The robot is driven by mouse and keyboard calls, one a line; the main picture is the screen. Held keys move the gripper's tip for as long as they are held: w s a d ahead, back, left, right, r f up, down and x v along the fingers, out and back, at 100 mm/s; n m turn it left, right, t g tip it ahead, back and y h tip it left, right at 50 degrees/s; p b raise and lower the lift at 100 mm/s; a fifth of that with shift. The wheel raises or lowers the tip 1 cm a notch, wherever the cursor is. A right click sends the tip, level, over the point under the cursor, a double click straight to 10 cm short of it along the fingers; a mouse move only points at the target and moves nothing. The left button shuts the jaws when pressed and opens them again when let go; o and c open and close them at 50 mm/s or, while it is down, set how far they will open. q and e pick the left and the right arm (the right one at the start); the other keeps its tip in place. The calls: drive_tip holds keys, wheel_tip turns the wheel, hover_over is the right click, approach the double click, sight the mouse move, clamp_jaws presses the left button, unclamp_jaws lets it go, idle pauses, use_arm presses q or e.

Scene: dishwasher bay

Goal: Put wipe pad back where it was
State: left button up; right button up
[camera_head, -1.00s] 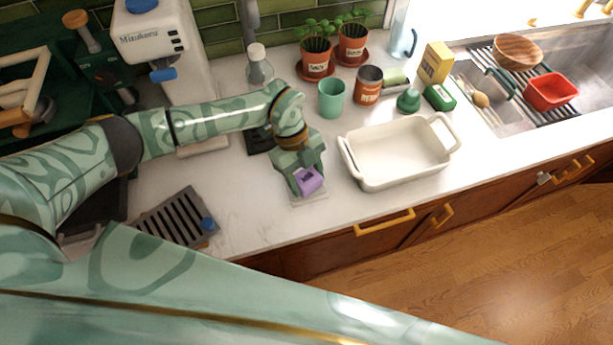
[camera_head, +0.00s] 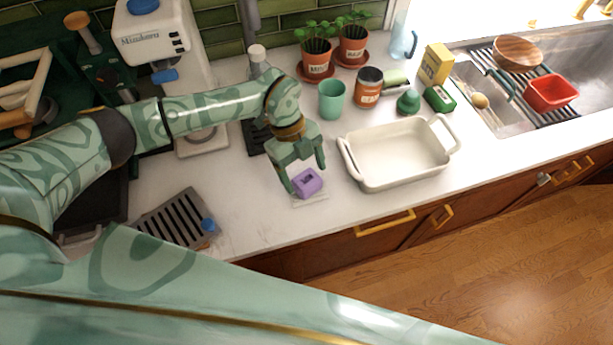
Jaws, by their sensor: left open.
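The wipe pad is a small purple block (camera_head: 308,183) with a dark mark on top. It rests on a pale, thin square mat (camera_head: 312,200) on the white counter, left of the baking dish. My left gripper (camera_head: 305,183) is open just above the pad, with one finger on each side of it. Whether the fingers touch the pad I cannot tell. My right gripper is not in view.
A white baking dish (camera_head: 362,181) stands close to the right of the pad. A grey slotted tray (camera_head: 172,222) lies to the left. The counter's front edge is near.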

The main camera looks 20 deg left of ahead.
use_arm(q)
drive_tip(key=v, duration=0.9)
drive_tip(key=shift+r, duration=0.15)
